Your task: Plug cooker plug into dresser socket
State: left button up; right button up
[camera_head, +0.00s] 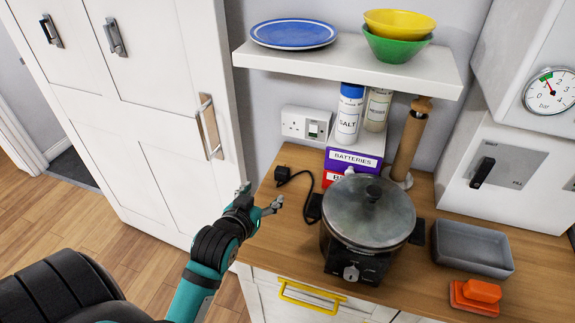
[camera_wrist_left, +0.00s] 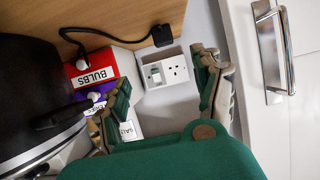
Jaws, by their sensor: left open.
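The black cooker plug (camera_head: 283,175) lies on the wooden dresser top, near its left end, with its cord running to the cooker (camera_head: 367,225). The white wall socket (camera_head: 306,123) is just behind and above the plug. In the wrist view the plug (camera_wrist_left: 164,36) and socket (camera_wrist_left: 166,70) are close together. My left gripper (camera_head: 262,196) is open and empty at the front left of the dresser top, nearer than the plug. In the wrist view its spread fingers (camera_wrist_left: 163,78) frame the socket. My right gripper is not in view.
A white shelf (camera_head: 345,72) with a blue plate and bowls overhangs the socket. Salt and other containers stand on labelled boxes (camera_head: 353,161) right of it. A tall white cupboard (camera_head: 150,110) stands left.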

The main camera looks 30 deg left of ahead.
pick_arm(q)
jog(key=shift+w+a+f, duration=0.1)
jog(key=shift+w+a, duration=0.05)
jog(key=shift+w, duration=0.4)
jog(key=p, duration=0.1)
send_near(282, 170)
jog(key=shift+w+f, duration=0.4)
jog(key=shift+w, duration=0.2)
jog(key=shift+w+f, duration=0.4)
jog(key=shift+w, duration=0.15)
jog(key=shift+w+f+p, duration=0.1)
jog(key=shift+w+p, duration=0.25)
jog(key=shift+w+a, duration=0.2)
jog(key=shift+w, duration=0.1)
jog(key=x, duration=0.2)
jog(key=p+x, duration=0.1)
jog(key=shift+w+a+f, duration=0.1)
jog(key=shift+w+a, duration=0.2)
jog(key=shift+w, duration=0.05)
jog(key=shift+w+f, duration=0.15)
jog(key=shift+w, duration=0.1)
jog(key=c, duration=1.3)
jog(key=shift+o, duration=0.2)
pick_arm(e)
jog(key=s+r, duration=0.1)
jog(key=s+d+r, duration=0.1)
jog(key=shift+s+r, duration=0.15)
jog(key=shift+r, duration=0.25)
